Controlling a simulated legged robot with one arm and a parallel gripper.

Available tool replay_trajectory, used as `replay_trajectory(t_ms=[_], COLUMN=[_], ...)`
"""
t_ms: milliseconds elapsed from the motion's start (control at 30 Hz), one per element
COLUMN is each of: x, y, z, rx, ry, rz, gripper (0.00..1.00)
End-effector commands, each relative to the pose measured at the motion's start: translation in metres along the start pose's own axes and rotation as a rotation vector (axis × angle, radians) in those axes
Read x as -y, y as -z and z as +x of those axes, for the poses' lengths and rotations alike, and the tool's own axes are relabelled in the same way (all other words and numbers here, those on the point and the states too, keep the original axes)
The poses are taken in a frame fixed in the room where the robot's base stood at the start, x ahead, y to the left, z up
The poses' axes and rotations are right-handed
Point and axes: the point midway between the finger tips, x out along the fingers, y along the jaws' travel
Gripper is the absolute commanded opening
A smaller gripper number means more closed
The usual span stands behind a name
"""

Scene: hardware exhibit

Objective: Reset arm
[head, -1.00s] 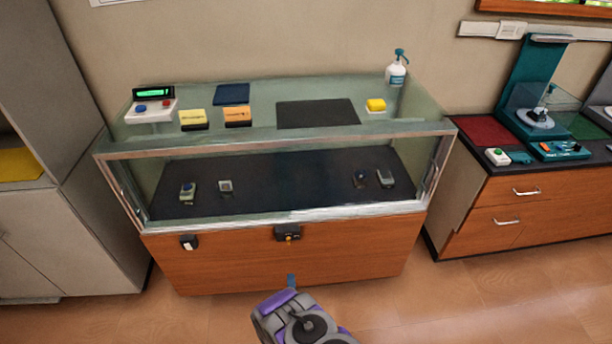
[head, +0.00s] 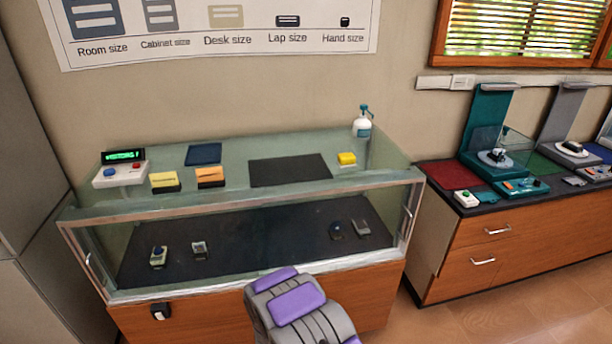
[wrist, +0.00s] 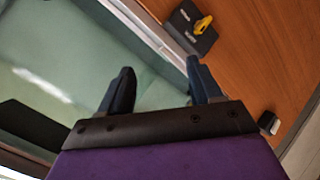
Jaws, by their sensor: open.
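My arm shows at the bottom middle of the head view, grey with purple panels, in front of the glass display case (head: 390,180). The gripper's fingers are not visible in that view. In the wrist view my gripper (wrist: 158,85) is open, with two dark fingers apart and nothing between them. Past the fingers are the case's glass and its metal edge. The case's wooden front and a black lock with a yellow key (wrist: 195,28) lie up and to the right of the fingers.
A sign box with buttons (head: 120,174), yellow and orange blocks, a dark mat (head: 290,170) and a spray bottle (head: 362,122) stand on the case. Several small devices lie inside. A wooden counter (head: 480,240) with exhibits is at right. Floor shows at lower right.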

Motion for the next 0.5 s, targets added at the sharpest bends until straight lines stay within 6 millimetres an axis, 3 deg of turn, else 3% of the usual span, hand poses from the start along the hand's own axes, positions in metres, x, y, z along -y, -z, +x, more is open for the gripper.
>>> replay_trajectory(t_ms=[33, 100, 267, 500], x=[-0.017, -0.032, -0.064, -0.105], y=[0.005, 0.007, 0.009, 0.006], z=[-0.006, -0.016, -0.046, -0.104], rx=[0.012, 0.037, 0.1, 0.207], ry=[0.019, 0.059, 0.147, 0.267], rz=[0.039, 0.089, 0.2, 0.352], gripper=[0.64, 0.64, 0.64, 0.64])
